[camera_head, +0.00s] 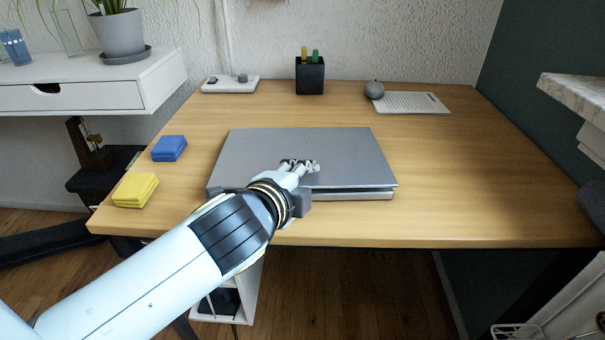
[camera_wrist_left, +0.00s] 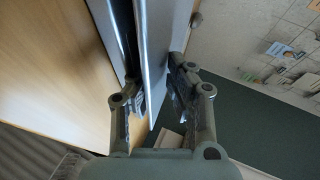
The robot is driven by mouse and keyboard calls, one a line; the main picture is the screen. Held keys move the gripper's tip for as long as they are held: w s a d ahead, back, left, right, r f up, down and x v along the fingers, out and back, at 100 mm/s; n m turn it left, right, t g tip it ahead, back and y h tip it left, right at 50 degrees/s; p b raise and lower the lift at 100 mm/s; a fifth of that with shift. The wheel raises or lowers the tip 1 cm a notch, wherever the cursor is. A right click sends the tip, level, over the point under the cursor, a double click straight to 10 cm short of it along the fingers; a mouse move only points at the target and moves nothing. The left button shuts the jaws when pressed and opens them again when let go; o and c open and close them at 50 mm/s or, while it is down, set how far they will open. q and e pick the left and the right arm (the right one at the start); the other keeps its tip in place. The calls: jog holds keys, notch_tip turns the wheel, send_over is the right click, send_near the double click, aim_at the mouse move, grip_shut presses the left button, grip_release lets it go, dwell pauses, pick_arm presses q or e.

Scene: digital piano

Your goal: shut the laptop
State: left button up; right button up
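The grey laptop (camera_head: 300,150) lies on the wooden desk in the head view. Its lid is almost down, with a narrow dark gap above the base (camera_head: 360,196) along the front edge. My left gripper (camera_head: 300,167) is at the front of the lid, with fingertips showing over its top. In the left wrist view the lid's edge (camera_wrist_left: 157,65) runs between the two spread fingers of the gripper (camera_wrist_left: 158,105). I cannot tell whether either finger touches the lid. My right gripper is not in view.
A black pen holder (camera_head: 310,76), a white device (camera_head: 230,84) and a keyboard (camera_head: 410,103) stand behind. The desk's right side is clear.

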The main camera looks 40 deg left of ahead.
pick_arm(q)
jog(key=shift+o, duration=0.7)
jog(key=v, duration=0.8)
jog(key=shift+r, duration=0.1)
